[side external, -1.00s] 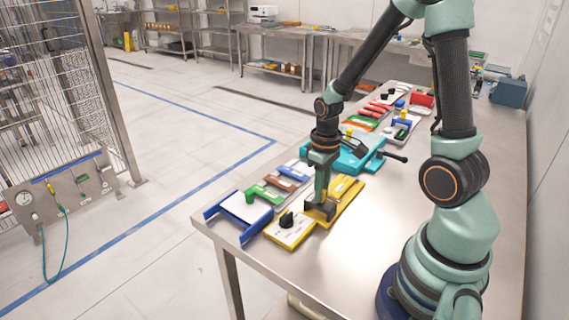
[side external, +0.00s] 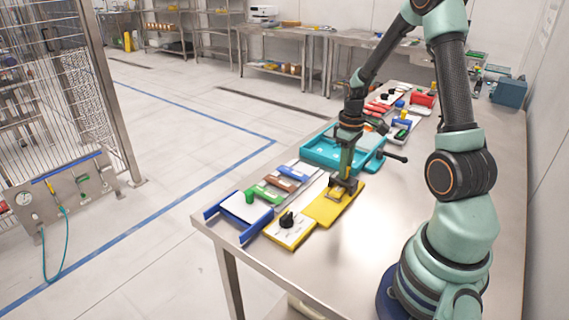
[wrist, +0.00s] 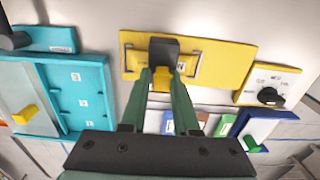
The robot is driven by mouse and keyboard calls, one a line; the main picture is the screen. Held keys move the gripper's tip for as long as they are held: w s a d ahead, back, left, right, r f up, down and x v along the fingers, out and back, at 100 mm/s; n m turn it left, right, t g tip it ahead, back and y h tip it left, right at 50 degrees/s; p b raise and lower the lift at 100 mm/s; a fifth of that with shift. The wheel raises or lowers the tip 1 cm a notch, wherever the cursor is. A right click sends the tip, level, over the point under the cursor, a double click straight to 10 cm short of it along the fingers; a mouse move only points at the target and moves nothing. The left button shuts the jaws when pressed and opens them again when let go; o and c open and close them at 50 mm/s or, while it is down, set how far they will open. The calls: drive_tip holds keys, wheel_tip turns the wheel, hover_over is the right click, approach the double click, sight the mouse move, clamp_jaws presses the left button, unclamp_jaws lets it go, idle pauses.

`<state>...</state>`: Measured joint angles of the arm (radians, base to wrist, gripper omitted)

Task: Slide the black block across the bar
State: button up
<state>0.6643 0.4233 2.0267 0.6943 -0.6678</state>
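The yellow panel (side external: 325,212) lies on the table and carries a thin metal bar; its bare yellow surface shows in the wrist view (wrist: 225,62). The black block (wrist: 163,50) sits on the bar, with a yellow piece (wrist: 161,78) at its lower edge. My gripper (wrist: 163,74) has its two green fingers on either side of the yellow piece and the block's lower end, and looks shut on them. In the side external view my gripper (side external: 345,184) is low over the far part of the panel, partly hiding the block.
A white and yellow panel with a black knob (side external: 287,220) lies in front. A blue-railed panel (side external: 240,212), a green piece (side external: 263,193) and a brown piece (side external: 280,182) lie to the left. A teal tray (side external: 322,160) stands just behind. The table's right side is clear.

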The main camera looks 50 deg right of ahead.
drive_tip(key=o, duration=0.3)
drive_tip(key=shift+d+r, duration=0.1)
drive_tip(key=shift+d, duration=0.15)
drive_tip(key=shift+a, duration=0.1)
wheel_tip(320, 180, up, 12)
idle(0.4)
drive_tip(key=a+r+t, duration=0.2)
drive_tip(key=a+r, duration=0.1)
drive_tip(key=a, duration=0.9)
drive_tip(key=s+a+r+t, duration=0.1)
drive_tip(key=a+r+t, duration=0.2)
drive_tip(key=a, duration=0.8)
drive_tip(key=shift+s+a+r+t, duration=0.15)
drive_tip(key=shift+a+r+t, duration=0.2)
drive_tip(key=shift+r, duration=0.15)
